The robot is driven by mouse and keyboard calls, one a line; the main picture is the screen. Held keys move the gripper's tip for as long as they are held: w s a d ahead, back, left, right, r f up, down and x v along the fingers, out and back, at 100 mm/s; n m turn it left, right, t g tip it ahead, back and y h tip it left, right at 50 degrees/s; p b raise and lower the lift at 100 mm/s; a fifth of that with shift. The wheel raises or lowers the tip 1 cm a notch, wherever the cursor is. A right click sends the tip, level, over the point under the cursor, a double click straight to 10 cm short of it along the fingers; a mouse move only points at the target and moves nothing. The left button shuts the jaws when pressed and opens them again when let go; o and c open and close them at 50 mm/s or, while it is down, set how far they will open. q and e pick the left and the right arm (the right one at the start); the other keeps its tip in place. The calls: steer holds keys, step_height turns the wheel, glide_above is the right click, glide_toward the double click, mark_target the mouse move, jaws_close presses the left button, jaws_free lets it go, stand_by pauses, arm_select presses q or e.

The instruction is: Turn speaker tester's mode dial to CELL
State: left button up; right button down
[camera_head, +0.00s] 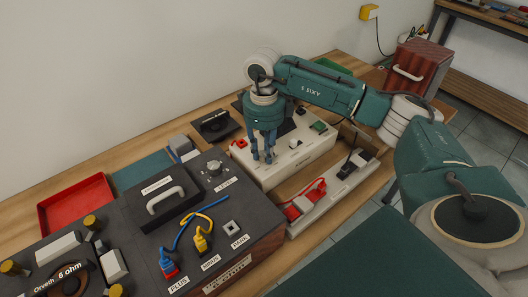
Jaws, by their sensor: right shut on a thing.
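My right gripper (263,150) points straight down at the top of a cream-white box (275,174) in the middle of the bench. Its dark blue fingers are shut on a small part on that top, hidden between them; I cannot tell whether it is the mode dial. A red part (240,143) and a green part (319,127) sit on the same box. Its printing is too small to read, so CELL cannot be made out. My left gripper is not in view.
A black-topped unit (140,207) with a handle, a grey knob (214,168) and blue and yellow plugs stands left of the white box. A red tray (75,205) lies behind it. A white strip with a red cable (312,196) lies in front.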

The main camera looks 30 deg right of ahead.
mark_target(264, 153)
steer(key=m, duration=0.4)
steer(key=shift+w+r+m, duration=0.1)
steer(key=shift+m, duration=0.2)
stand_by(0.3)
steer(key=c, duration=1.5)
jaws_free()
steer(key=shift+o, duration=0.2)
step_height(264, 153, up, 12)
